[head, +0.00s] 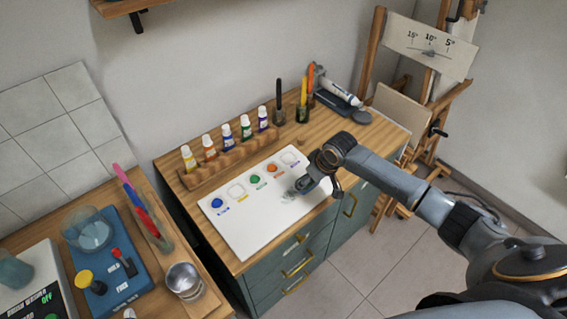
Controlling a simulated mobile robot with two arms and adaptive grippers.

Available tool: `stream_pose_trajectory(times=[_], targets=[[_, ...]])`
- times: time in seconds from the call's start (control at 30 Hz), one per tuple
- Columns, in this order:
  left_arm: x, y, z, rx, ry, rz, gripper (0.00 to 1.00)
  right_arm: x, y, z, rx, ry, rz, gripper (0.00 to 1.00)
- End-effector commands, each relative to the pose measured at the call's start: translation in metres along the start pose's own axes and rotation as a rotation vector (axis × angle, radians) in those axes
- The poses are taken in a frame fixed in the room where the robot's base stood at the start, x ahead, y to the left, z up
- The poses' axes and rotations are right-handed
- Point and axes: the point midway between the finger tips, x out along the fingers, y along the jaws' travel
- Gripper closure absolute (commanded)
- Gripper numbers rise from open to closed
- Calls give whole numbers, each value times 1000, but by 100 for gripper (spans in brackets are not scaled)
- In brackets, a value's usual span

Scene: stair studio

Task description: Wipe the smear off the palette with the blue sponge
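The palette (248,237) is a white board lying flat on the wooden cabinet top. A row of paint dabs runs along its back part, with labels too small to read. A faint grey-green smear (288,195) shows on its right part, just left of my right gripper. My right gripper (314,188) reaches in from the right and is low over the palette's right end, pointing down. Its fingers are small and partly hidden, so I cannot tell whether they are open or shut. I do not see the blue sponge; it may be hidden behind the gripper. My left gripper is out of view.
A wooden rack (228,156) of several paint bottles stands behind the palette. Brush holders (303,113) and a dark tray (336,103) stand at the back right. An easel (430,50) is beyond. A jar (88,230) and a glass (185,281) stand on the left table.

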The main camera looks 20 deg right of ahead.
Motion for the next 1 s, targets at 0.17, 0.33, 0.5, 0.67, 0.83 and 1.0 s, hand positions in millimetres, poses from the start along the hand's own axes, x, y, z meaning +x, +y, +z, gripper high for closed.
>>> stream_pose_trajectory(times=[0.17, 0.33, 0.5, 0.67, 0.83, 1.0], targets=[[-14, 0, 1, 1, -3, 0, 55, -16, 2, -10, 2, 1, 1, 56], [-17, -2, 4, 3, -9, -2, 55, -20, 3, -12, 3, 1, 1, 56], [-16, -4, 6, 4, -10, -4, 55, -19, 3, -12, 3, 1, 1, 56], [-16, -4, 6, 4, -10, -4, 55, -19, 3, -12, 3, 1, 1, 56], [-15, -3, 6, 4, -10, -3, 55, -19, 2, -12, 3, 2, 1, 56], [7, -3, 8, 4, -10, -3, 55, -23, -19, -20, 20, 8, 9, 56]])
